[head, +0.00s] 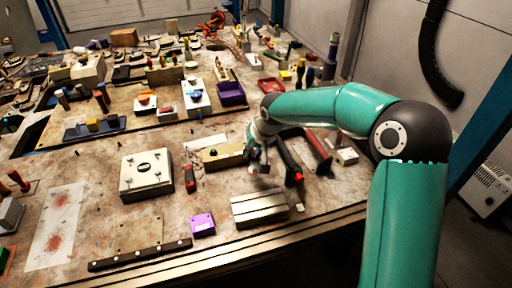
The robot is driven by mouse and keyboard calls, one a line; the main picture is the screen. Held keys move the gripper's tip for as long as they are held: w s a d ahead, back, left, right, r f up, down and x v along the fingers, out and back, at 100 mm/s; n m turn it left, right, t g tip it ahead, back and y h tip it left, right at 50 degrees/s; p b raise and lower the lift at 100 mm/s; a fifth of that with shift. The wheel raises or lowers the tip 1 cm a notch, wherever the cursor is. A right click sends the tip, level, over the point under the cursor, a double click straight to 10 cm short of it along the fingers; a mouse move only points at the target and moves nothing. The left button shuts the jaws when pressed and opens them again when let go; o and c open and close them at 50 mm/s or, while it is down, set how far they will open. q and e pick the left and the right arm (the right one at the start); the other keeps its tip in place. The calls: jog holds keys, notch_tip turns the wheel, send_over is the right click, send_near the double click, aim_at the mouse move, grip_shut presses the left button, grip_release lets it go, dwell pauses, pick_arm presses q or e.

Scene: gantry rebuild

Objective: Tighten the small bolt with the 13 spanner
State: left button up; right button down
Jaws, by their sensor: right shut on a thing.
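My right gripper (259,168) points down over the bench, just behind the grey ribbed block (260,208) and at the right end of the tan block (222,156). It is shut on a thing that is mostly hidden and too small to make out. I cannot pick out the 13 spanner for certain. A pale square plate block (147,172) with dark bolt-like spots stands to the left. The tan block also has a small spot on top. I cannot tell which spot is the small bolt. My left gripper is not in view.
A black-and-red handled tool (287,160) lies close to the right of my gripper. A purple box (202,224), a dark bolted strip (139,254) and a purple tray (231,93) are on the bench. Many tools crowd the back. Some bare bench shows at front left.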

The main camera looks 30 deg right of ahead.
jog(key=shift+w+a+f, duration=0.1)
jog(key=shift+a+f, duration=0.05)
jog(key=shift+f, duration=0.3)
jog(key=shift+r+b, duration=0.1)
jog(key=shift+b, duration=0.2)
dwell(0.4)
jog(key=shift+f+b, duration=1.35)
jog(key=shift+f, duration=0.2)
jog(key=shift+f+b, duration=0.9)
jog(key=shift+f, duration=0.05)
jog(key=shift+a, duration=0.1)
